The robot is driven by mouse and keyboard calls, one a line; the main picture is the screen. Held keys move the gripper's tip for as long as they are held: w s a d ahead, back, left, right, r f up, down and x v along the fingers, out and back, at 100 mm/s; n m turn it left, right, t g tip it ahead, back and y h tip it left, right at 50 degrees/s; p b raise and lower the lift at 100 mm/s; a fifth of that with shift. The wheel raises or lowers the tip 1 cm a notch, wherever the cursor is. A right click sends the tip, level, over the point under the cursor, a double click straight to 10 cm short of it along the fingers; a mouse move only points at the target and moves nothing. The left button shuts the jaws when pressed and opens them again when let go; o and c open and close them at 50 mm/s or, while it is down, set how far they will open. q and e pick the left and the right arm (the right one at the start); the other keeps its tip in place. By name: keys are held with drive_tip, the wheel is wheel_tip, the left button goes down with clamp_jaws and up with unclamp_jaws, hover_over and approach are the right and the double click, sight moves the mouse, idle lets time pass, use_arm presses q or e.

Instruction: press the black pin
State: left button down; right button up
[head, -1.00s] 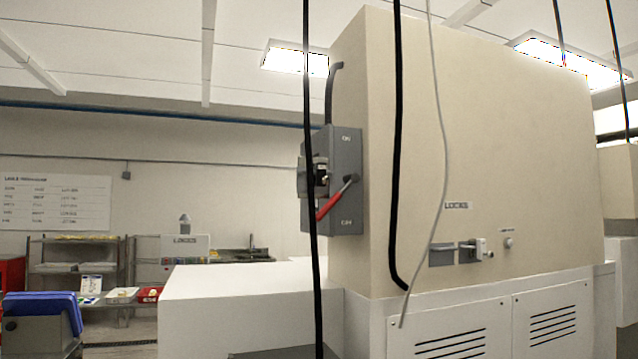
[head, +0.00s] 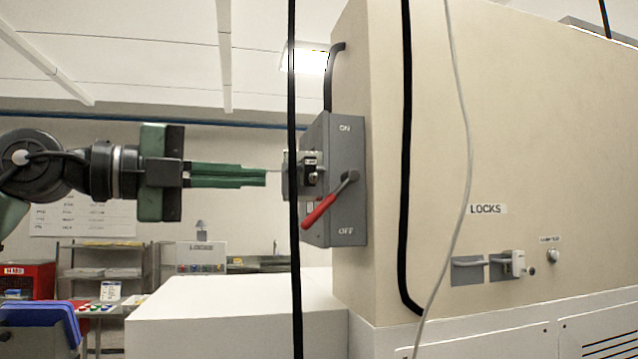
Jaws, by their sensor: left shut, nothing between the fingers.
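A grey switch box (head: 345,215) marked ON at the top and OFF at the bottom is on the left side of the beige cabinet. Its red-handled lever (head: 320,212) points down and to the left. A small black part (head: 310,168) sits in a light metal fitting on the box's left side; I cannot tell for sure that it is the black pin. My left gripper (head: 264,177) comes in level from the left, its green fingers shut and empty. Its tips end just left of the fitting, with a small gap showing. My right gripper is not in view.
A black cable (head: 294,270) hangs in front of the box's left edge. Another black cable (head: 406,150) and a thin grey one (head: 466,150) hang before the beige cabinet (head: 530,110). A white block (head: 230,315) stands below. Latches (head: 510,264) sit under the LOCKS label.

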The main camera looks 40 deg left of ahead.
sight(311, 178)
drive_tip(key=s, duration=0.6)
use_arm(q)
drive_tip(key=w+p, duration=0.2)
drive_tip(key=w, duration=0.1)
drive_tip(key=w+d+p, duration=0.1)
drive_tip(key=w+p, duration=0.2)
drive_tip(key=w+d+r+p, duration=0.1)
drive_tip(key=w+p, duration=0.2)
drive_tip(key=w, duration=0.1)
drive_tip(key=shift+w+d, duration=0.1)
drive_tip(key=shift+d, duration=0.05)
drive_tip(key=shift+w+a+f, duration=0.1)
drive_tip(key=shift+w+a, duration=0.05)
drive_tip(key=shift+a, duration=0.3)
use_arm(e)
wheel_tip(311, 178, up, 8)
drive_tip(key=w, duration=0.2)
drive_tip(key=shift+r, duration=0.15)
use_arm(q)
drive_tip(key=shift+d, duration=0.1)
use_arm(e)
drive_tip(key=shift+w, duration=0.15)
